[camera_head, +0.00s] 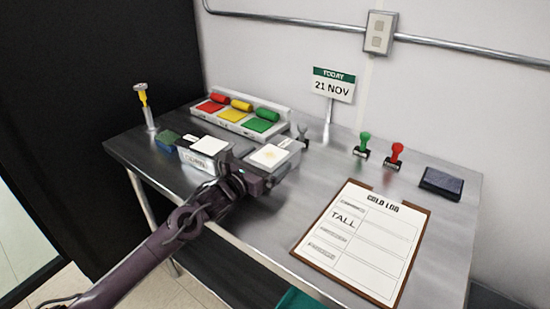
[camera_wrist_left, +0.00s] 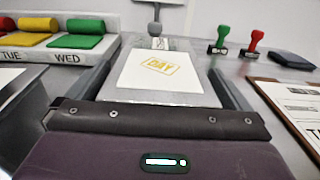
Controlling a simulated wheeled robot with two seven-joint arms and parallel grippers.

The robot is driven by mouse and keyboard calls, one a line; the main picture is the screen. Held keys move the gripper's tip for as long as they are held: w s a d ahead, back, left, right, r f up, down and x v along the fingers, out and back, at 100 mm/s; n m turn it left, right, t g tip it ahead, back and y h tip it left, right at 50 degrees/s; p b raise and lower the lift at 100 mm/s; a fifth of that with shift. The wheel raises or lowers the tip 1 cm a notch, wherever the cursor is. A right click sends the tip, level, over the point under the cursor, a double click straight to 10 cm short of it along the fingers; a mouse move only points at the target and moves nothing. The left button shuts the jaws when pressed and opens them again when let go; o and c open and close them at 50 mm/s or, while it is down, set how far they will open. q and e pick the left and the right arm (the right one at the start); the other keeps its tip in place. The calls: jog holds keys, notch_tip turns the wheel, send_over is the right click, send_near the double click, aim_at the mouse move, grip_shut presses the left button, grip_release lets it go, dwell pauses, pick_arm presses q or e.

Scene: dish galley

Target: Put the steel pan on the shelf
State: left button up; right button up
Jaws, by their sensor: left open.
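A small grey container (camera_head: 285,159), possibly the steel pan, stands on the metal table with a white label on top. In the left wrist view the label (camera_wrist_left: 160,72) bears a yellow stamp reading "DAY". My left gripper (camera_head: 260,172) is open at the container's near side. In the left wrist view its fingers (camera_wrist_left: 162,82) stand to either side of the container; I cannot tell whether they touch it. No shelf can be made out in these views. My right gripper is not in view.
A second white-labelled box (camera_head: 205,149) stands close on the left. Behind is a rack (camera_head: 262,135) of coloured pads. A date sign (camera_head: 333,86), green stamp (camera_head: 363,146), red stamp (camera_head: 395,155), dark pad (camera_head: 441,183) and clipboard (camera_head: 300,248) are further right.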

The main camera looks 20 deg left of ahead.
pick_arm(q)
jog(key=shift+x, duration=0.8)
jog(key=c, duration=1.1)
jog(key=shift+r, duration=0.1)
jog(key=shift+c, duration=0.8)
